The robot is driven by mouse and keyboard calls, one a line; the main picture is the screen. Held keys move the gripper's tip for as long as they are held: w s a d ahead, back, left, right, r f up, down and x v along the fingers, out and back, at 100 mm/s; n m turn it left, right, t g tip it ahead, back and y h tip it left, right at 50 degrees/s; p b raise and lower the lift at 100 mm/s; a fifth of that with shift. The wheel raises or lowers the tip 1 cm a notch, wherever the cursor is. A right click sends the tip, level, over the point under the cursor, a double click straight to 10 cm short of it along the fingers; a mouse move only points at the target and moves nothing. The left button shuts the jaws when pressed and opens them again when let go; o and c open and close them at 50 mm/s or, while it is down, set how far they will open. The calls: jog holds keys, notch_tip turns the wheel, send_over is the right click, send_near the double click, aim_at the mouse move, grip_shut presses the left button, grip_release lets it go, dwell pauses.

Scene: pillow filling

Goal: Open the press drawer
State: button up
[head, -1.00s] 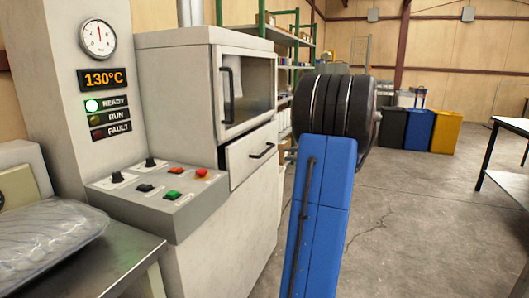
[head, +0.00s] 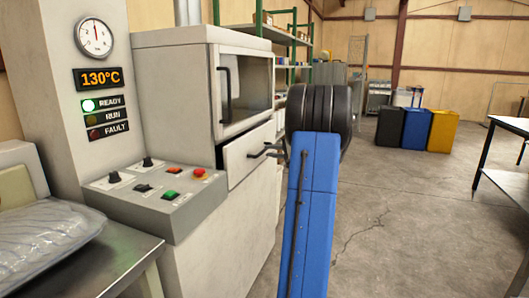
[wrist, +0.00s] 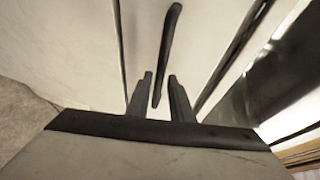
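The press drawer (head: 240,158) is the pale front panel below the press window. A dark gap shows along its left edge; I cannot tell whether it stands slightly out. Its black bar handle (head: 257,152) is on the right part of the panel. My gripper (head: 276,151) is beside the handle, partly hidden by my wrist. In the wrist view my gripper (wrist: 160,82) has its two fingers apart. The handle (wrist: 168,45) runs lengthwise, with its near end between the fingers. I see a gap on both sides, so it is not clamped.
The press's upper window door has its own black handle (head: 225,95). A control box (head: 155,195) with buttons juts out below left. A metal table (head: 95,265) with a wrapped pillow (head: 40,230) is at the left. Open floor (head: 400,220) lies to the right.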

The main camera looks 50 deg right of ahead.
aim_at(265, 150)
jog(key=shift+w+d+f, duration=0.1)
jog(key=shift+w+f, duration=0.1)
jog(key=shift+w, duration=0.9)
jog(key=shift+w+f, duration=0.2)
jog(key=shift+w, duration=0.85)
grip_shut()
